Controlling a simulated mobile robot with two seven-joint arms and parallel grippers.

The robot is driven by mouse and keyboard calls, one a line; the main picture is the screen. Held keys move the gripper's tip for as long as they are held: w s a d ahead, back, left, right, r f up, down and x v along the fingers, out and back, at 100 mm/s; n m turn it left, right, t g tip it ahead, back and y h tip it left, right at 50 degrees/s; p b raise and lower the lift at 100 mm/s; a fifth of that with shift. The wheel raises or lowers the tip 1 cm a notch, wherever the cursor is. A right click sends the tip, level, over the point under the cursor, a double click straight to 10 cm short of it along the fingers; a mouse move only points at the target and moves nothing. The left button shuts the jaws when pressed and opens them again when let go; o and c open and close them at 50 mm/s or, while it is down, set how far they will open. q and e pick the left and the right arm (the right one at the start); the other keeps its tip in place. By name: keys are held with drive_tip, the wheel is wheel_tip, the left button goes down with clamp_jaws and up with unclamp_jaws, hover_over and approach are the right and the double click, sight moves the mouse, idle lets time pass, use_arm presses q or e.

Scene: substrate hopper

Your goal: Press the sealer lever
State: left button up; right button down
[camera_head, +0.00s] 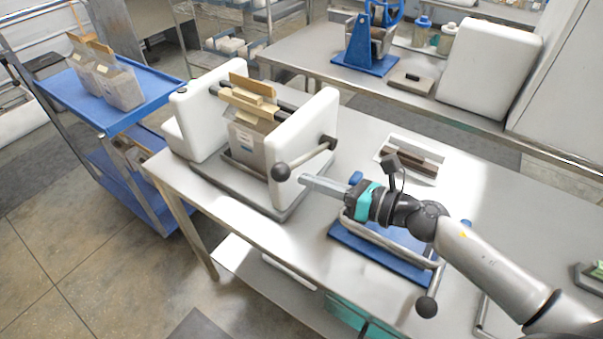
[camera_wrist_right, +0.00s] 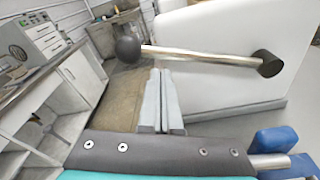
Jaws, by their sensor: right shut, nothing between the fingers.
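Contact cannot be told. My left gripper is not in view.
A blue-based frame with a metal handle (camera_head: 427,306) lies under my right arm. A tray with a dark bar (camera_head: 412,160) sits behind it. A blue cart (camera_head: 83,98) with cartons stands at left. Another bench (camera_head: 310,52) stands behind.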

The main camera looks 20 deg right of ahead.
sight(295, 162)
drive_tip(key=shift+x, duration=1.35)
drive_tip(key=shift+r, duration=0.1)
drive_tip(key=shift+w+d+r+m+p, duration=0.15)
drive_tip(key=shift+r+m+p, duration=0.25)
drive_tip(key=shift+r+p, duration=0.25)
drive_tip(key=shift+w+d+r+m+p, duration=0.2)
drive_tip(key=shift+r+m+p, duration=0.2)
drive_tip(key=shift+r+p, duration=0.25)
drive_tip(key=w+d+r+m+y+p, duration=0.1)
drive_tip(key=w+d+r+m+y, duration=0.1)
drive_tip(key=w+d+r+m, duration=0.6)
drive_tip(key=shift+d+r+m+p, duration=0.35)
drive_tip(key=shift+d+r+m, duration=0.4)
drive_tip(key=shift+d+m, duration=0.9)
drive_tip(key=shift+a+m, duration=0.3)
drive_tip(key=shift+m, duration=0.05)
